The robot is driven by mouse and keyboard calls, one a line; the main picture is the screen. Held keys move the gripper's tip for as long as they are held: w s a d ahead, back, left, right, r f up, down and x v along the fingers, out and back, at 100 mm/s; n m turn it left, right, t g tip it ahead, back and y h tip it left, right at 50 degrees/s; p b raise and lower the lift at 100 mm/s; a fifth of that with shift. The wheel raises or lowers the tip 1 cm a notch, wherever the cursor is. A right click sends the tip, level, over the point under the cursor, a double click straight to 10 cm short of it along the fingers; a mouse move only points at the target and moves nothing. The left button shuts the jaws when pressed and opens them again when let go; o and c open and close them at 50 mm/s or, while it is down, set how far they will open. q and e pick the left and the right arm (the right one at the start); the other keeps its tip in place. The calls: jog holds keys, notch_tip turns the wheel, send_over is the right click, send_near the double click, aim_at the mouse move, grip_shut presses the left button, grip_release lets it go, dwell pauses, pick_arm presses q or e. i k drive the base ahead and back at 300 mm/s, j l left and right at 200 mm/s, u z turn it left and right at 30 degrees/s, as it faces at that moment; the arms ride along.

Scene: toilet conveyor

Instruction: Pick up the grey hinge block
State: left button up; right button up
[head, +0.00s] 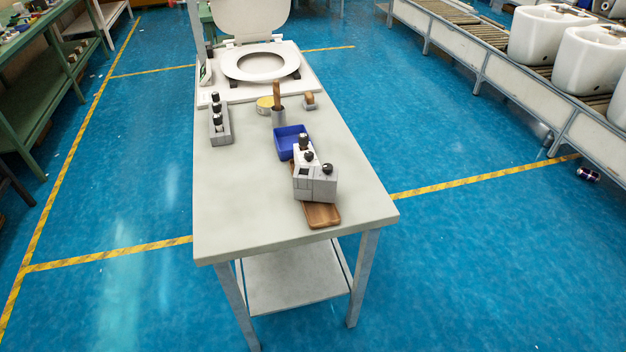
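A grey block (319,188) with a black knob on top stands at the front right of the narrow table, partly over a wooden tray (322,216). A white piece (299,153) with black knobs is right behind it. Another grey block (219,134) with several black-topped pieces in a row stands near the table's left edge. I cannot tell for sure which grey block is the hinge block. Neither of my grippers shows in the head view.
A blue bin (286,142), a cup with a wooden handle (278,112), a yellow-topped tin (264,104) and a toilet seat (261,63) are on the table (240,205). The table's front left is clear. A conveyor (480,66) with white ceramics runs at the right.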

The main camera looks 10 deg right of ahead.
aim_at(310, 183)
jog(key=z, duration=2.2)
jog(key=k+j, duration=0.95)
jog(key=j, duration=0.2)
